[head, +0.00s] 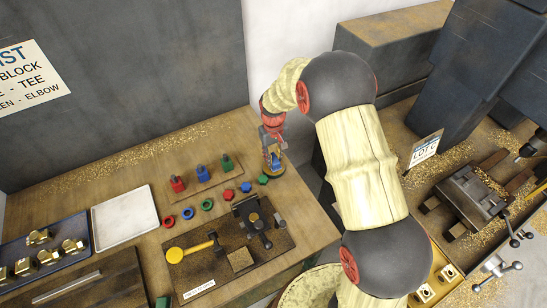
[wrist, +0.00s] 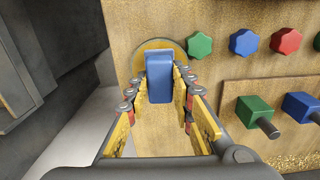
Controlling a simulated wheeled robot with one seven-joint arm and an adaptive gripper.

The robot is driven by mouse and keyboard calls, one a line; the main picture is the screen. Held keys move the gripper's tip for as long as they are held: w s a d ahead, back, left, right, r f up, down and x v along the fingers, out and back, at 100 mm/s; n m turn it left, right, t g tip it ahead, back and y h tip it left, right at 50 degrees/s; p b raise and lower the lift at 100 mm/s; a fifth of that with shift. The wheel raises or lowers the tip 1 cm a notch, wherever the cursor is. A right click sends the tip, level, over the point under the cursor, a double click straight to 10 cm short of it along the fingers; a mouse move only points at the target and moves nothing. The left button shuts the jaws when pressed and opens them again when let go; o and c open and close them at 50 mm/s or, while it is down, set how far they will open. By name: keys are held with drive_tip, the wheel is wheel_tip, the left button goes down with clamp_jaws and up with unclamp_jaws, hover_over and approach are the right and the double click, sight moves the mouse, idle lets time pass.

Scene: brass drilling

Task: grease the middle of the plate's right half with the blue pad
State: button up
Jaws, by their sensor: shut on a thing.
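My gripper (wrist: 158,88) is shut on the blue pad (wrist: 160,76), a rounded blue block upright between the fingers. In the head view my gripper (head: 272,150) is at the right end of the bench, over a small round amber-rimmed dish (head: 279,174). The dish (wrist: 141,50) shows behind the pad in the wrist view; whether the pad touches it I cannot tell. A pale, square plate (head: 125,217) lies flat on the bench to the left, well away from my gripper. Its surface looks bare.
Red, blue and green blocks with pegs stand on a wooden board (head: 192,192). Coloured rings and knobs (head: 246,187) lie before it. A dark mat with a vise (head: 256,220) and yellow mallet (head: 175,255) is in front. A blue tray (head: 20,248) of brass fittings is left of the plate.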

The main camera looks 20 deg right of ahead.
sight(274, 158)
drive_tip(key=shift+f, duration=0.6)
idle(1.6)
drive_tip(key=shift+r, duration=0.1)
drive_tip(key=shift+r+p, duration=1.95)
drive_tip(key=shift+r, duration=1.55)
drive_tip(key=shift+f, duration=0.1)
